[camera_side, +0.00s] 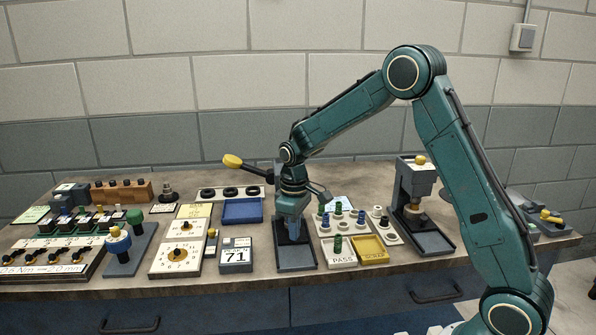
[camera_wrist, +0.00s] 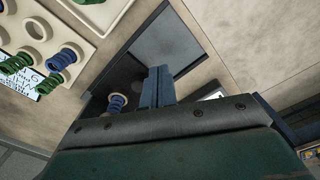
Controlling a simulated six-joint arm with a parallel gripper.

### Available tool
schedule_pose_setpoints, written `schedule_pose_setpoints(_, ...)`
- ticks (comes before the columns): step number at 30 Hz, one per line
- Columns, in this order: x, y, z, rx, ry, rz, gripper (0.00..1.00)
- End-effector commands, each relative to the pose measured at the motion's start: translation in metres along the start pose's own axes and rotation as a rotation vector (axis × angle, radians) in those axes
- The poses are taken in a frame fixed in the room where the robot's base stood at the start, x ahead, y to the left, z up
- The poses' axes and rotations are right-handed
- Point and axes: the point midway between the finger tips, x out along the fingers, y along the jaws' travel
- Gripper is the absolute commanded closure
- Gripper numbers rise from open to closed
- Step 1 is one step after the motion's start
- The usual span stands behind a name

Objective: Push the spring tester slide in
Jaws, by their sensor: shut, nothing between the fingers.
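The spring tester (camera_side: 281,183) stands near the middle of the bench, largely behind my gripper, with a lever ending in a yellow knob (camera_side: 232,160) reaching left. Its slide, a grey plate with a dark edge (camera_side: 296,258), sticks out at the front; it also shows in the wrist view (camera_wrist: 172,42). I cannot tell whether the fingertips touch the slide.
A block marked 71 (camera_side: 236,256) stands close on the left. A white spring rack (camera_side: 325,229), a PASS tray (camera_side: 339,256) and a yellow tray (camera_side: 369,249) lie close on the right. Another press (camera_side: 416,190) stands farther right. The bench's front edge is near.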

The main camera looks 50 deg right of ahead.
Motion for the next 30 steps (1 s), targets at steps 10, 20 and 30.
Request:
schedule_pose_setpoints(10,-0.006,-0.007,0.004,-0.001,-0.001,-0.001,1.00)
schedule_pose_setpoints(20,-0.008,-0.008,0.005,-0.001,-0.001,-0.001,1.00)
schedule_pose_setpoints(30,-0.024,-0.014,0.008,-0.002,0.000,0.000,1.00)
